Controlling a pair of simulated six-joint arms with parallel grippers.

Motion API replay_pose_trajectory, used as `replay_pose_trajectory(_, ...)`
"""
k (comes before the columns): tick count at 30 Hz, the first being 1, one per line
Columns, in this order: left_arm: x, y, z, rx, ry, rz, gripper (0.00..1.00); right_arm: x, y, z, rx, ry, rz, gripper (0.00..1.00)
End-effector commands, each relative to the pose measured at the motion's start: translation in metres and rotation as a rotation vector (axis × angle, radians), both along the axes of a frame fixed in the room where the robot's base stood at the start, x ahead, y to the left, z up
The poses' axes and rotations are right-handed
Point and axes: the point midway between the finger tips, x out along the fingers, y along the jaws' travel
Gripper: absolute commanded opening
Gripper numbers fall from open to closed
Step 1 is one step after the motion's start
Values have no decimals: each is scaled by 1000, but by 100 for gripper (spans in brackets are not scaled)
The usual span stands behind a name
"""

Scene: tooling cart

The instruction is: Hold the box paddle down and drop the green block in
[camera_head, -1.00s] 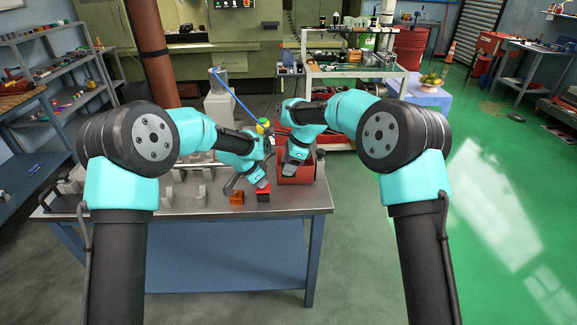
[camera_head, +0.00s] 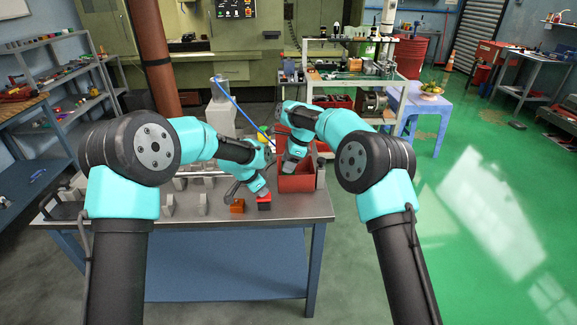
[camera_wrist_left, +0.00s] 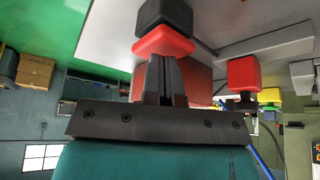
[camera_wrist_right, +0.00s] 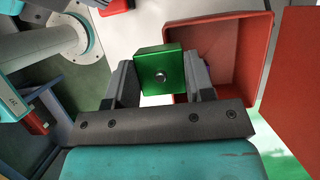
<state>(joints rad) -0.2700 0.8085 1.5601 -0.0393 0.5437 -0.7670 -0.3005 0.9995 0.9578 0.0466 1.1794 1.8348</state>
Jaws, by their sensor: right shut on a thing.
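A red paddle on a black base (camera_head: 264,203) stands at the table's front right. My left gripper (camera_head: 262,192) is at its top; in the left wrist view its closed fingertips meet the red paddle (camera_wrist_left: 163,42). The red box (camera_head: 297,184) stands just behind and right, open at the top. My right gripper (camera_head: 288,172) is at the box's left part. In the right wrist view it is shut on the green block (camera_wrist_right: 159,69), beside the red box's open interior (camera_wrist_right: 232,55). A red panel (camera_wrist_right: 301,80) stands beyond the box. The block is mostly hidden in the head view.
Grey metal pieces (camera_head: 168,205) stand on the left of the table. A grey cylinder (camera_head: 321,173) is at the box's right. The left wrist view shows another red knob (camera_wrist_left: 244,73).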

Motion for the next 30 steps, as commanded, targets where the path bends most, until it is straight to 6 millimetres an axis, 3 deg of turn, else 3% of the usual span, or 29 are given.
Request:
replay_pose_trajectory(21,-1,0,-2,0,5,-1,0,46,1,-3,0,-2,-1,20)
replay_pose_trajectory(30,-1,0,-2,1,4,0,0,50,1,-2,0,-1,0,20)
